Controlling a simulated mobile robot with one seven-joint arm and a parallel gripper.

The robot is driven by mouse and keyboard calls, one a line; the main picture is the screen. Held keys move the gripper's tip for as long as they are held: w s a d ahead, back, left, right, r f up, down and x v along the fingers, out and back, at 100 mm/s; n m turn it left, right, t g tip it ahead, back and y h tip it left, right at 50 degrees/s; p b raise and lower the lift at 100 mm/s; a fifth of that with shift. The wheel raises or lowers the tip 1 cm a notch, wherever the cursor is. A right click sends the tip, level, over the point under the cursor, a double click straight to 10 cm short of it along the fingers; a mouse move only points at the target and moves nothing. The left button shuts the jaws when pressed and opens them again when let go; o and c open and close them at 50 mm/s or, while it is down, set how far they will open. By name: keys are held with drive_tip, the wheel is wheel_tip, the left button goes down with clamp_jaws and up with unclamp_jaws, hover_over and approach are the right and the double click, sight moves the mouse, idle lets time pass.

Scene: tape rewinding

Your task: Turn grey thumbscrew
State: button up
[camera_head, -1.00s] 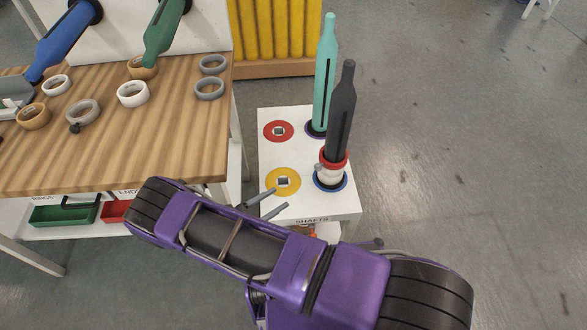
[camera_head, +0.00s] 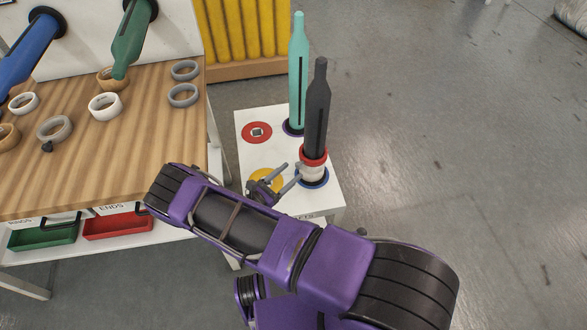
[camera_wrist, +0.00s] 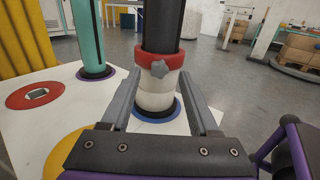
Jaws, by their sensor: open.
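The grey thumbscrew (camera_wrist: 159,69) is a small star-shaped knob on the front of a red collar (camera_wrist: 171,56) in the wrist view. The collar sits around the dark grey shaft (camera_head: 317,110), above white rings (camera_wrist: 155,95). The shaft stands upright on the blue-ringed spot (camera_head: 323,180) of the white stand. My gripper (camera_head: 291,174) is open and empty. In the wrist view its fingers (camera_wrist: 160,98) point toward the shaft, one on each side of the white rings as seen, with the thumbscrew in front and above them. I cannot tell the exact gap to the thumbscrew.
A teal shaft (camera_head: 299,80) stands behind the dark one. The white stand (camera_head: 222,152) also has free red (camera_head: 257,140) and yellow (camera_head: 262,178) spots. A wooden table (camera_head: 75,170) with several tape rolls is at the left. Open floor lies to the right.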

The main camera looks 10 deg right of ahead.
sight(300, 164)
drive_tip(key=shift+x, duration=1.3)
clamp_jaws()
